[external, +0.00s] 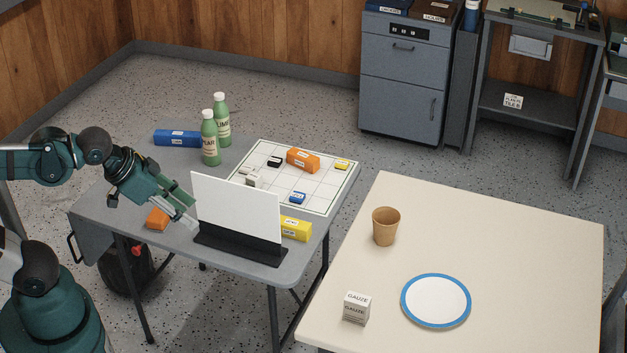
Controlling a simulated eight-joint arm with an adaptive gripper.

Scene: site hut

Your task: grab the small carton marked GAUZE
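The small white carton marked GAUZE (356,308) stands upright near the left front edge of the cream table (540,235). My gripper (192,212) is over the grey folding table (170,240), to the left of a white upright panel, and well apart from the carton. Its fingers point down and to the right. I cannot tell whether they are open or shut, and I see nothing clearly held.
A white panel on a black base (240,247) stands between my gripper and the cream table. A blue-rimmed plate (436,301) and a brown cup (385,226) are near the carton. Green bottles (210,140), a grid board (330,190) and several coloured blocks occupy the grey table.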

